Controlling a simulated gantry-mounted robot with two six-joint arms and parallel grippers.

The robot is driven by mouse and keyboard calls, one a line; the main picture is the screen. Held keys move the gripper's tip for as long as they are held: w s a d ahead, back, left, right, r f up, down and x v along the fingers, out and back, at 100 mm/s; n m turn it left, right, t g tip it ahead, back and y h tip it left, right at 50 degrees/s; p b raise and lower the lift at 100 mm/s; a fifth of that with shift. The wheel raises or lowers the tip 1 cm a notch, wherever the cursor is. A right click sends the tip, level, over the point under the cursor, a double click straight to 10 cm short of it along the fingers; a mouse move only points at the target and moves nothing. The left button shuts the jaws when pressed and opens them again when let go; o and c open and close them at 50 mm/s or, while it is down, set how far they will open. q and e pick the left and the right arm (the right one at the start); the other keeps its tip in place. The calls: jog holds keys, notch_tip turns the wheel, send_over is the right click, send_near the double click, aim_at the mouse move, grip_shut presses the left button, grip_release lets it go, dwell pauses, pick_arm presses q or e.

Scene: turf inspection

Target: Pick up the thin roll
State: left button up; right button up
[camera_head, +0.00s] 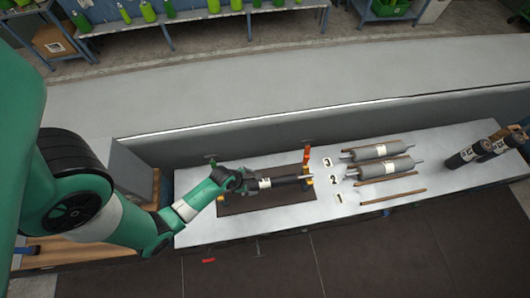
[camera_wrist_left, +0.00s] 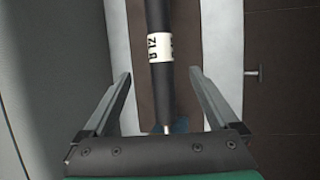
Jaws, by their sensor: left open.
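A dark thin roll with a white printed label (camera_head: 290,181) lies over a brown mat (camera_head: 240,203) on the long grey-white bench. In the left wrist view the roll (camera_wrist_left: 158,85) runs lengthwise between my fingers, its white label facing up and a thin pale shaft at its near end. My left gripper (camera_head: 254,183) is over the left end of this roll. In the left wrist view the fingers (camera_wrist_left: 160,73) are apart, one on each side of the roll, with gaps visible. My right gripper is not in view.
Grey thick rolls (camera_head: 378,151) and thin brown rods (camera_head: 392,195) lie to the right beside number marks 1, 2 and 3. Dark labelled rolls (camera_head: 466,155) rest at the bench's right end. An orange-red upright piece (camera_head: 306,158) stands by the mat. A low wall runs behind.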

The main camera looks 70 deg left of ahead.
aim_at(263, 183)
pick_arm(q)
jog(key=b+x, duration=0.6)
jog(key=shift+w+f, duration=0.25)
jog(key=shift+f, duration=0.05)
jog(key=b+x, duration=0.1)
jog(key=x, duration=0.4)
jog(key=shift+w+d, duration=0.15)
jog(key=shift+r, duration=0.1)
grip_shut()
